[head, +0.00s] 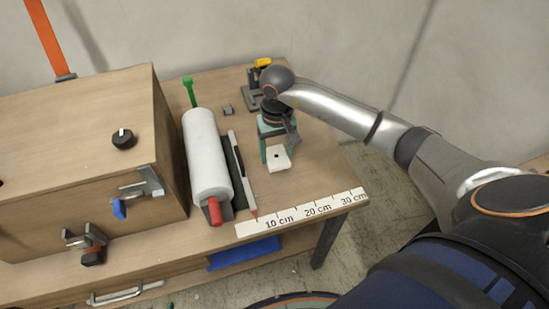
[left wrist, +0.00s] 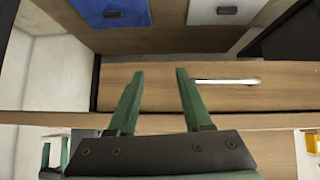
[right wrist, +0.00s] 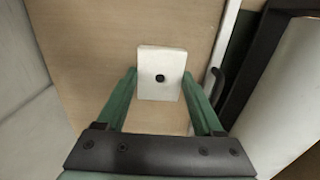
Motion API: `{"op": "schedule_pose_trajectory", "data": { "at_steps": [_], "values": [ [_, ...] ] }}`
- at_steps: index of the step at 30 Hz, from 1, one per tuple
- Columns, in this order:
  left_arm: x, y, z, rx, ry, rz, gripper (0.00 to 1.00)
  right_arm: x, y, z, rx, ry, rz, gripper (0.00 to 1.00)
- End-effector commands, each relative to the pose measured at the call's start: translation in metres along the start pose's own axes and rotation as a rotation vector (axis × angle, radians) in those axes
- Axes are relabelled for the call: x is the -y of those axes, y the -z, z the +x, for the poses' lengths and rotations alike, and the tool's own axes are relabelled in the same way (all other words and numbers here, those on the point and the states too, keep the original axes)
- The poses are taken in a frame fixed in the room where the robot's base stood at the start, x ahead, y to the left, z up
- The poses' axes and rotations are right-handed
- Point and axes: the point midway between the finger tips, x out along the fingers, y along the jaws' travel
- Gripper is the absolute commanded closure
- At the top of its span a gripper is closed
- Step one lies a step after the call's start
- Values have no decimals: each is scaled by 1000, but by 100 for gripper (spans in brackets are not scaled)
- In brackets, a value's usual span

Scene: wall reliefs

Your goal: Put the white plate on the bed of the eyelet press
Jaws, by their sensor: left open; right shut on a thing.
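The white plate (head: 279,163) is a small white rectangle with a dark hole in its middle. My right gripper (head: 277,152) is shut on it and holds it over the right part of the bench top. In the right wrist view the plate (right wrist: 160,59) sits between the two green fingers. The eyelet press (head: 251,98), dark grey with a yellow part on top, stands at the back of the bench. My right wrist partly hides it, and its bed is not clear to see. My left gripper (left wrist: 160,76) is open and empty, facing the bench front.
A white roll (head: 206,155) with a red end lies left of the plate, beside a dark strip and a pen-like rod (head: 242,172). A ruler (head: 303,212) runs along the front edge. A wooden box (head: 80,150) with knob and latches fills the left. A small grey block (head: 228,110) lies near the press.

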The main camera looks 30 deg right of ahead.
Motion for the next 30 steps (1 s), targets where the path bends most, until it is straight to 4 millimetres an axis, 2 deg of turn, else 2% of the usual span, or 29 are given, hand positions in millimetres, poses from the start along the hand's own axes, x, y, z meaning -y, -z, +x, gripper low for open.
{"op": "schedule_pose_trajectory", "data": {
  "at_steps": [8,13,26,27,30],
  "values": [
    [0,-1,1,3,-1,0,50,2,14,18,2,0,1,86],
    [-1,4,-2,-4,-2,0,50,2,12,42,3,2,1,86],
    [-1,1,2,-9,-3,1,50,1,13,50,-2,1,0,86],
    [-1,2,2,-6,-4,1,50,1,13,49,-2,1,0,29],
    [-2,3,2,-4,-5,1,50,1,13,48,-2,1,0,18]
  ]
}}
